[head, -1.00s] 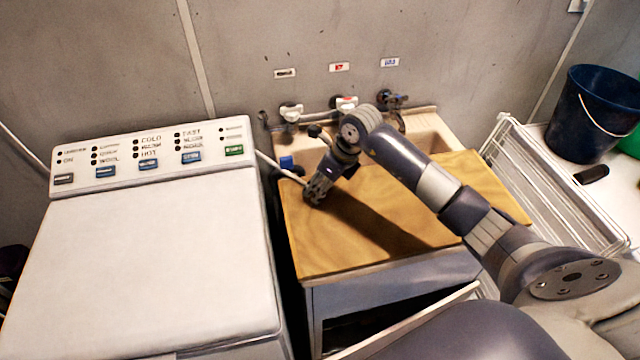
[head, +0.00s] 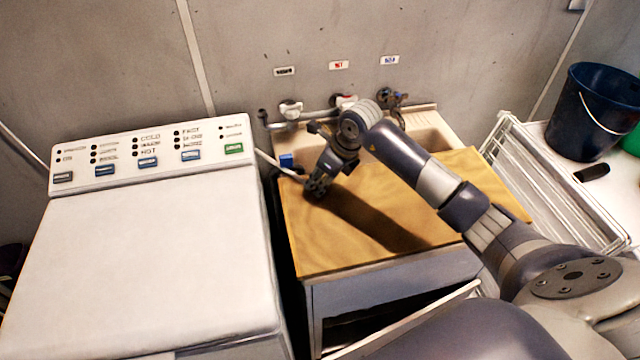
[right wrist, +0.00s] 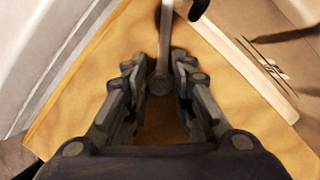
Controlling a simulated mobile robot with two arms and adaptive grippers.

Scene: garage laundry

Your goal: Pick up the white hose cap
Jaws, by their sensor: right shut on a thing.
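My right gripper (head: 318,188) is low over the left part of the wooden board on the sink. In the head view the white hose (head: 272,163) comes from the left to the gripper, which hides the cap. My left gripper is not in view.
The wooden board (head: 400,222) covers the front of the sink (head: 432,137). Taps (head: 291,110) line the wall behind. A washing machine (head: 150,255) stands at left. A wire rack (head: 550,190) and a dark blue bucket (head: 588,125) are at right.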

